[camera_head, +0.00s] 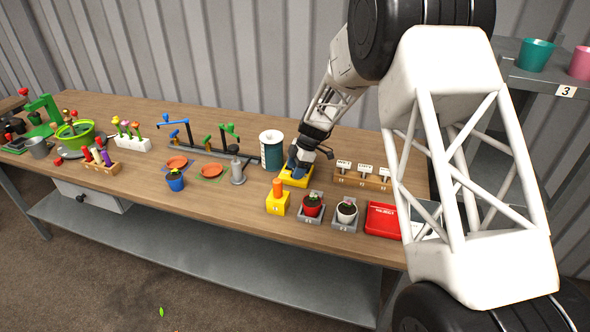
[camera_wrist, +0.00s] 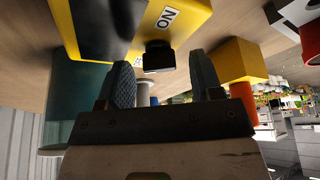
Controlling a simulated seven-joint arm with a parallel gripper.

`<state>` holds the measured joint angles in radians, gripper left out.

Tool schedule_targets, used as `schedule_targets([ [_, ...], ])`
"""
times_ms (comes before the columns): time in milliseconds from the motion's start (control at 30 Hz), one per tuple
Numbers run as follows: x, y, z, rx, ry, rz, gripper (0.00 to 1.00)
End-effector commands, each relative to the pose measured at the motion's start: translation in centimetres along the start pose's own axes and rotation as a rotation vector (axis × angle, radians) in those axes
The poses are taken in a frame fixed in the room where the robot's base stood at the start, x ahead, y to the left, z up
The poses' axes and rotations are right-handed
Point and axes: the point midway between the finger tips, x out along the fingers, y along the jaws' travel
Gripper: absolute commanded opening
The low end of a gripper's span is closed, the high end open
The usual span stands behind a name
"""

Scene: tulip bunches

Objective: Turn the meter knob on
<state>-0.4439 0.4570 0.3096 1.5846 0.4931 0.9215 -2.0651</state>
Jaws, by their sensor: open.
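The meter is a yellow box (camera_head: 293,181) on the table's right half, partly hidden under my gripper in the head view. In the wrist view its yellow body (camera_wrist: 188,28) with a dark panel fills the top, and an ON label (camera_wrist: 166,18) shows upside down. The small black knob (camera_wrist: 158,56) sticks out just below that label. My gripper (camera_wrist: 164,72) is open, with one finger to each side of the knob and gaps visible. In the head view my gripper (camera_head: 298,166) is right at the meter. Which way the knob is set cannot be told.
A teal-and-white cylinder (camera_head: 271,150) stands close left. A wooden rack with labels (camera_head: 362,178) is at right.

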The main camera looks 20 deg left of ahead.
Motion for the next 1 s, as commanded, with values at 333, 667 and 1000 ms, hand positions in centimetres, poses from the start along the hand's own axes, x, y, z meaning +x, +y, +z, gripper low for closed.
schedule_targets([
  [333, 0.43, 0.01, 0.01, 0.0, 0.0, 0.0, 0.6],
  [667, 0.4, 0.01, 0.02, 0.0, 0.0, 0.0, 0.15],
  [1000, 0.36, 0.0, 0.01, 0.021, -0.001, 0.011, 0.1],
])
